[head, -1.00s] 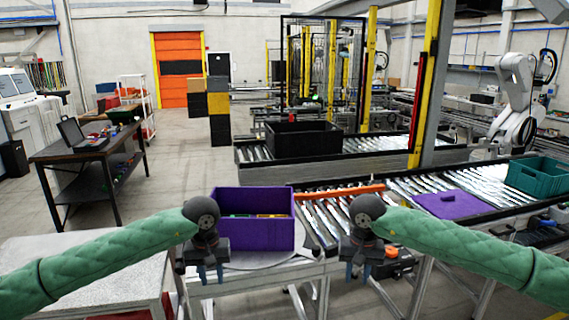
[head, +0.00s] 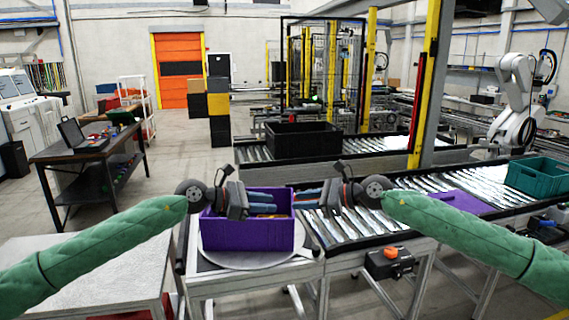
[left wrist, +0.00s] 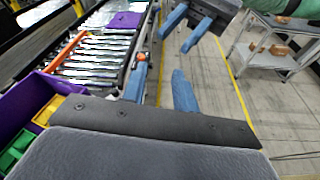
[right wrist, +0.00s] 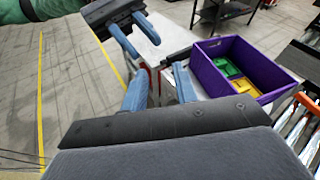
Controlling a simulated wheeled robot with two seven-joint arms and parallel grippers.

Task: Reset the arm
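My left gripper (head: 276,202) and my right gripper (head: 297,198) face each other in the head view, fingertips pointing inward, with a small gap between them. Both appear in front of or above a purple bin (head: 250,236) on a round grey plate. In the left wrist view, my left gripper (left wrist: 160,85) has its two blue fingers apart with nothing between them. In the right wrist view, my right gripper (right wrist: 160,85) also has its fingers apart and empty. The bin (right wrist: 215,78) holds green and yellow pieces.
A roller conveyor (head: 340,225) runs on the right, with a flat purple piece (head: 455,202) and a teal crate (head: 538,177). A black crate (head: 300,141) stands on the conveyor behind. A white-topped table (head: 90,270) is at the lower left.

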